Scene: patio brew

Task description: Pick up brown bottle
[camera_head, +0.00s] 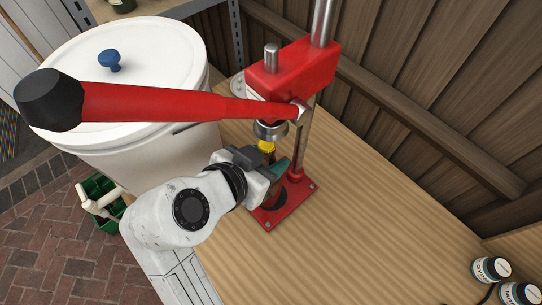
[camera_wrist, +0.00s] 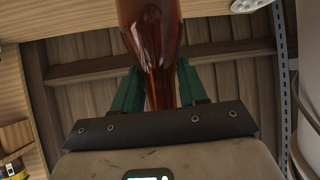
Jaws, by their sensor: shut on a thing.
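The brown bottle (camera_wrist: 152,45) shows in the wrist view as amber glass between the two green fingers of my gripper (camera_wrist: 157,88). In the head view, a gold cap on the bottle (camera_head: 266,147) shows just below the metal bell of the red bench capper (camera_head: 290,70). My gripper (camera_head: 280,172) is shut on the bottle, at the capper's red base plate. Most of the bottle is hidden in the head view behind my gripper and wrist. I cannot tell whether the bottle touches the base plate or the bell.
The capper's long red lever (camera_head: 165,103) reaches left above my arm. A white lidded bucket (camera_head: 135,60) stands at the left. Small jars (camera_head: 491,269) are at the lower right. A wooden wall (camera_head: 440,100) backs the bench, and the wooden top (camera_head: 360,235) is clear right of the capper.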

